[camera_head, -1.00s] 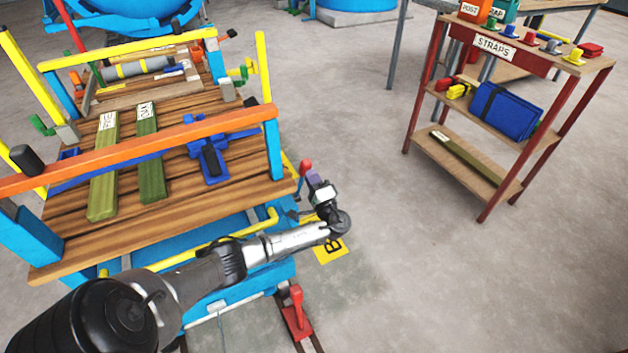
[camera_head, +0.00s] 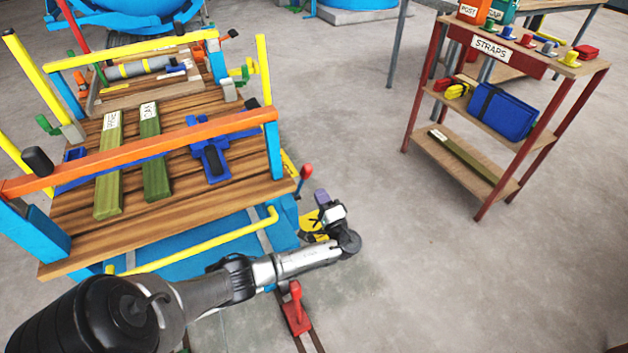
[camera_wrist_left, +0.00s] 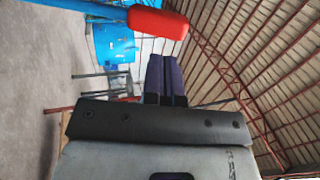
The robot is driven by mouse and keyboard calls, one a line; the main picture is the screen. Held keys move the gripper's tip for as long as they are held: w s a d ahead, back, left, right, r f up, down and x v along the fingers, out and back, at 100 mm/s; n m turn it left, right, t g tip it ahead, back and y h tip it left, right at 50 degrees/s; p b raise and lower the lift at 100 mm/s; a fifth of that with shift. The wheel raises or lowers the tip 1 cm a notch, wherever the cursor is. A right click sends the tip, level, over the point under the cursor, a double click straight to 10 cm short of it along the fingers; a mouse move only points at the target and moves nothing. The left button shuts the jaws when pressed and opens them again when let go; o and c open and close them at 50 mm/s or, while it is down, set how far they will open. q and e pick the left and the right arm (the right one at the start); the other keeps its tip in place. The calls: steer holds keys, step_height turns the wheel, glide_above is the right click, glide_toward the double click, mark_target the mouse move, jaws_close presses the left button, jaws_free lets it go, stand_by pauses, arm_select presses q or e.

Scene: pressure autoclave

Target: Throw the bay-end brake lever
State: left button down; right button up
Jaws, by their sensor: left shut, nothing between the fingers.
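A lever with a red grip (camera_head: 306,172) stands at the right end of the blue cart, beside the deck corner. The red grip also shows large in the left wrist view (camera_wrist_left: 158,22), above and a little left of the fingertips. My left gripper (camera_head: 321,196) is just right of and below this lever in the head view. Its purple fingers (camera_wrist_left: 165,72) are shut together and empty, apart from the grip as far as I can see. A second red lever-like piece (camera_head: 296,308) stands on the floor rail, below my left forearm. My right gripper is out of view.
The cart deck (camera_head: 75,225) carries green bars and a blue clamp behind an orange rail (camera_head: 150,146). A yellow floor plate is partly hidden by my gripper. A red strap shelf (camera_head: 545,70) stands at right, with clear floor between.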

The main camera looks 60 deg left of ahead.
arm_select(q)
steer(key=p+v, duration=0.1)
steer(key=v, duration=0.4)
steer(key=shift+a+m, duration=0.1)
steer(key=shift+m, duration=0.2)
